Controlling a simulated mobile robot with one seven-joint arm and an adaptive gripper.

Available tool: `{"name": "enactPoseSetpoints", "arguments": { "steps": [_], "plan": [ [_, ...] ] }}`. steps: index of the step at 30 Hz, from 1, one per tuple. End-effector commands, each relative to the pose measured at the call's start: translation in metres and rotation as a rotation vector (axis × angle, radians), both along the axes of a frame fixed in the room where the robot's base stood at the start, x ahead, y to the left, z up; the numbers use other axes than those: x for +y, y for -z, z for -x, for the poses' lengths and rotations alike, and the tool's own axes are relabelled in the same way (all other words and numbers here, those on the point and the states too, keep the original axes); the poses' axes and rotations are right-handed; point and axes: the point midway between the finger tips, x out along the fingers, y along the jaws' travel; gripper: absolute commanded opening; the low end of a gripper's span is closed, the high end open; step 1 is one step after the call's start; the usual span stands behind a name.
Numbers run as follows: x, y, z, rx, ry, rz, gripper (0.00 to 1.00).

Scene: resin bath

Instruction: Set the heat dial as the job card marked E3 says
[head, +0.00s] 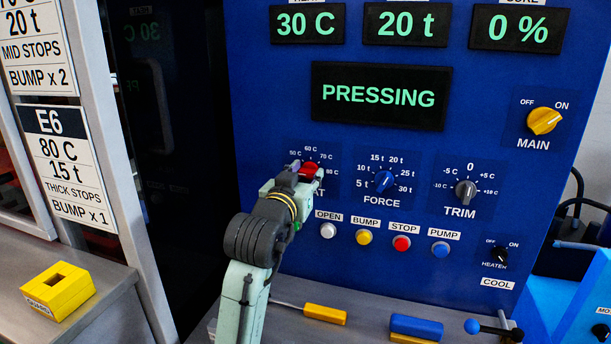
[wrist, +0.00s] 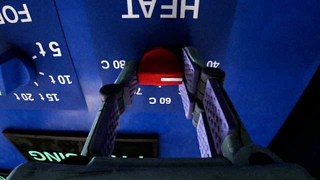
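The red heat dial (head: 311,170) sits on the blue press panel, partly hidden by my gripper in the head view. In the wrist view the heat dial (wrist: 161,66) shows upside down, its white mark towards the 60 C label. My gripper (wrist: 160,60) has one fingertip on each side of the dial, and both appear to touch it. The heat readout (head: 307,24) shows 30 C. A card marked E6 (head: 62,165) reads 80 C, 15 t, thick stops, bump x 1. The card above it (head: 38,48) has its heading cut off. No card marked E3 is visible.
The force dial (head: 383,182) and trim dial (head: 465,192) are right of the heat dial. Below are open, bump, stop and pump buttons (head: 402,244). A yellow guard block (head: 58,290) sits on the left bench. Yellow and blue handles (head: 417,325) lie below the panel.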

Motion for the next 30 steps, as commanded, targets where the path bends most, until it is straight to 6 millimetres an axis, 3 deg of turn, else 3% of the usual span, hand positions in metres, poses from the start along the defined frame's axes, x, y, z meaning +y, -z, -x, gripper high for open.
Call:
{"name": "enactPoseSetpoints", "arguments": {
  "steps": [11,20,30],
  "plan": [
    [0.0001,0.0,0.0001,0.0,0.0,0.0,0.05],
    [0.0001,0.0009,0.0002,-0.014,0.0,-0.041,0.05],
    [-0.0001,0.0027,0.0003,-0.086,-0.001,-0.258,0.05]
  ]
}}
